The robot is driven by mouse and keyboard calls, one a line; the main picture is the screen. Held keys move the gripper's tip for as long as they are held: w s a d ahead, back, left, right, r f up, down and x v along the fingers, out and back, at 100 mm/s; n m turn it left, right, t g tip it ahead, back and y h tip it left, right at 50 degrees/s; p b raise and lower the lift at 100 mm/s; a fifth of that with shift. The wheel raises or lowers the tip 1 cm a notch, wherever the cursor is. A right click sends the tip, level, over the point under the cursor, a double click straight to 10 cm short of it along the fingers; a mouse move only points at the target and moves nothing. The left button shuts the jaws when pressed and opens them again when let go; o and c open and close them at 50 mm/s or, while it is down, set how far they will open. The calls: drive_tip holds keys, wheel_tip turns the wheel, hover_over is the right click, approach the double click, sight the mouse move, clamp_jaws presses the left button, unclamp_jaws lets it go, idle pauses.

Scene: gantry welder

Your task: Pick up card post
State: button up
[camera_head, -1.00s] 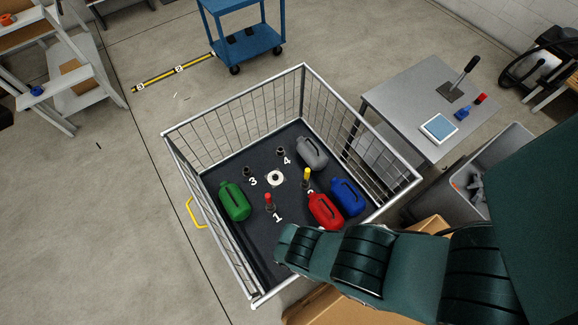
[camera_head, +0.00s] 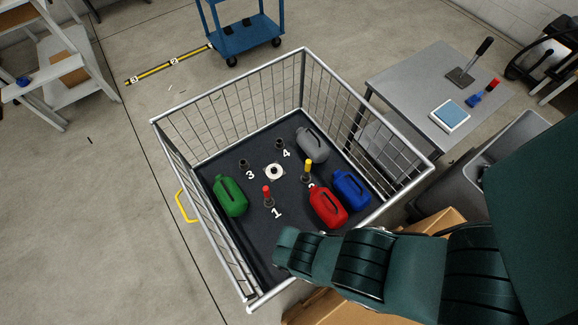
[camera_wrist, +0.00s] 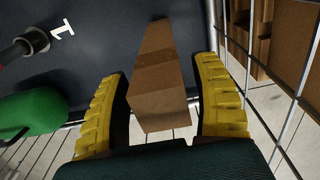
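The card post (camera_wrist: 160,60) is a brown cardboard block in the wrist view, long and narrowing with distance. It lies between the two yellow-padded fingers of my gripper (camera_wrist: 163,72). The fingers are spread, with a narrow gap showing on each side of the post, so the gripper looks open around it. The post's far end is against the dark basket floor; its contact there is unclear. In the head view my arm covers the gripper fingers, and I cannot make out the post.
The wire basket (camera_head: 373,118) surrounds the work area; its mesh is close to the right finger. Inside are green (camera_head: 230,196), red (camera_head: 327,207), blue (camera_head: 350,189) and grey (camera_head: 313,143) jugs and numbered short posts. Cardboard boxes (camera_head: 436,222) are outside, beside my arm.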

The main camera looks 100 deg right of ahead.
clamp_jaws()
